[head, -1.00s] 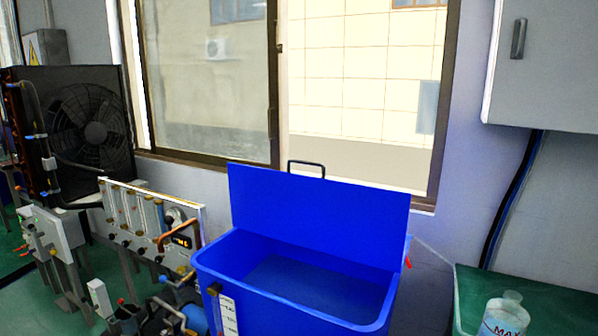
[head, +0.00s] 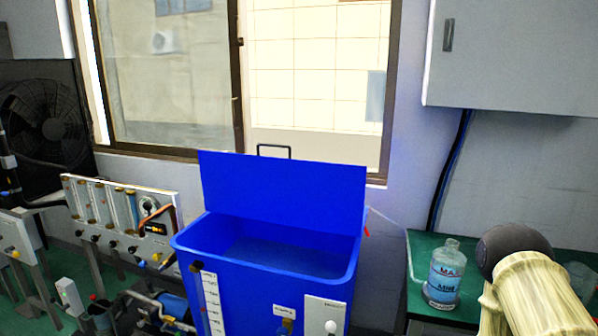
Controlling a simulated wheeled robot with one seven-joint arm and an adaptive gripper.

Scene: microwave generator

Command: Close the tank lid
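The blue tank (head: 265,290) stands upright in the middle of the head view, below the window. Its blue lid (head: 282,193) stands up, open, along the tank's back edge. A dark handle (head: 273,147) sticks up from the lid's top edge. The tank's inside looks dark blue and I see nothing in it. Part of my arm shows at the lower right, apart from the tank and lid. My gripper is not in view.
A green table (head: 420,295) right of the tank bears a clear labelled bottle (head: 444,275). A white cabinet (head: 520,60) hangs at upper right. Left of the tank are a flowmeter panel (head: 120,215), pipes and a large fan (head: 45,120).

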